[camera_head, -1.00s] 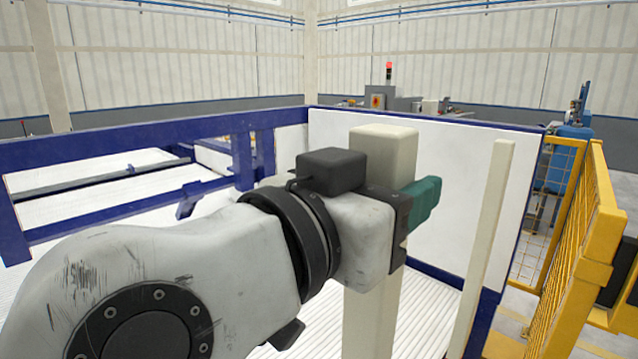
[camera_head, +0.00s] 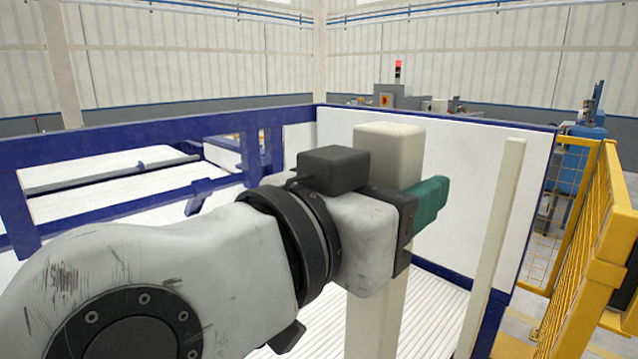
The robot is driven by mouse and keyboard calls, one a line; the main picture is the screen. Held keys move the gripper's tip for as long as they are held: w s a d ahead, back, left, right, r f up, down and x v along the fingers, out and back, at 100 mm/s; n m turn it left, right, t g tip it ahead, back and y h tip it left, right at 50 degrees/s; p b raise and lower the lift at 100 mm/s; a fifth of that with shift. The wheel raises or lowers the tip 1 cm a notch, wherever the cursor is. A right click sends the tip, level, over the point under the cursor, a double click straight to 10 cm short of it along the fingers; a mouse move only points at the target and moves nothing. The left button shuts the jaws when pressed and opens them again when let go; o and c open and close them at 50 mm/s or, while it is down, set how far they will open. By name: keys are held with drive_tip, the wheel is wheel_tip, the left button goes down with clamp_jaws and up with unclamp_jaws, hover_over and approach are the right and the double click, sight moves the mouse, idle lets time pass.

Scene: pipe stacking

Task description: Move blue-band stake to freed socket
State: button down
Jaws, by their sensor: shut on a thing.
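A thick pale stake (camera_head: 389,148) stands upright just behind my gripper (camera_head: 428,204). The gripper is shut on this stake. One teal finger shows along the stake's right side; the other finger is hidden behind the wrist. No blue band shows on the visible parts of the stake, and its lower end is out of the frame. A second, thinner-looking pale stake (camera_head: 499,240) stands upright to the right, apart from the gripper. Its foot is cut off too. No socket is in view.
A blue-framed bay with a white back panel (camera_head: 478,165) and a ribbed white floor (camera_head: 440,300) lies behind the stakes. A blue rail (camera_head: 120,142) runs along the left. A yellow mesh fence (camera_head: 590,250) stands at the right. Machines stand beyond.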

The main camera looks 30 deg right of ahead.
drive_tip(key=shift+f+b, duration=0.4)
drive_tip(key=shift+b, duration=0.1)
idle(0.6)
drive_tip(key=shift+f+b, duration=0.85)
drive_tip(key=shift+f, duration=0.25)
drive_tip(key=shift+f+b, duration=1.1)
drive_tip(key=shift+f, duration=0.15)
drive_tip(key=shift+f+b, duration=1)
drive_tip(key=shift+c, duration=1.8)
unclamp_jaws()
drive_tip(key=shift+f, duration=0.1)
